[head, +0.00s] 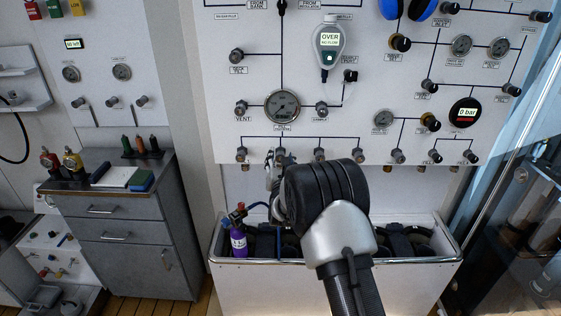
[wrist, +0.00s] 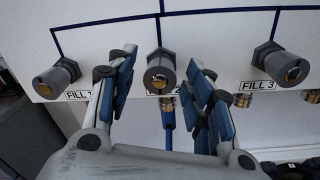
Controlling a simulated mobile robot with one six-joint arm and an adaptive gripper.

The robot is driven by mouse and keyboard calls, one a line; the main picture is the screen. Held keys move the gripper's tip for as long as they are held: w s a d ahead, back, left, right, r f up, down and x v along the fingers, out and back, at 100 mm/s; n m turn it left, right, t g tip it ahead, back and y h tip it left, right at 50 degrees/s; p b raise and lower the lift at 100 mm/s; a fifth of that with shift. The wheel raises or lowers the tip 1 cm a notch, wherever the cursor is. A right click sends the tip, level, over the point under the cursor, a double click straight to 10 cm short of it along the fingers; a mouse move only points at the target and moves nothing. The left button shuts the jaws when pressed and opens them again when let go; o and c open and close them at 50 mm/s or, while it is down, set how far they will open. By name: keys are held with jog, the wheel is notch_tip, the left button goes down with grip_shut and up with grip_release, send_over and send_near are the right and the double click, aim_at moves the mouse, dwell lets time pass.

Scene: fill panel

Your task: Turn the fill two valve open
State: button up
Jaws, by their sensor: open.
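The fill two valve (wrist: 160,74) is a grey round knob with a brass-coloured centre, at the middle of the wrist view. Its label below is partly hidden by my right finger. My gripper (wrist: 159,64) is open, with one blue-padded finger on each side of this knob. Gaps show between the knob and both fingers, though depth is hard to judge. In the head view my gripper (head: 275,160) is at the panel's lower edge, mostly hidden by my own wrist. The fill two valve is largely hidden there.
The fill 1 valve (wrist: 57,78) is left of my fingers and the fill 3 valve (wrist: 281,65) is right. A blue hose (wrist: 168,125) hangs below the middle valve. A white bin (head: 235,270) holding a purple cylinder (head: 238,240) stands under the panel.

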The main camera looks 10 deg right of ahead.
jog(key=s+a, duration=0.1)
jog(key=s, duration=1.1)
jog(key=shift+a, duration=0.2)
jog(key=s+a+m+h+p, duration=0.1)
jog(key=s+m+p, duration=0.25)
jog(key=m, duration=1.15)
jog(key=s+a+m+h+p, duration=0.15)
jog(key=m+p, duration=0.25)
jog(key=m, duration=1.2)
jog(key=b+x, duration=0.2)
jog(key=x, duration=1.5)
jog(key=shift+a+f+y, duration=0.25)
jog(key=shift+a+y, duration=0.05)
jog(key=shift+y, duration=0.05)
jog(key=shift+w, duration=0.1)
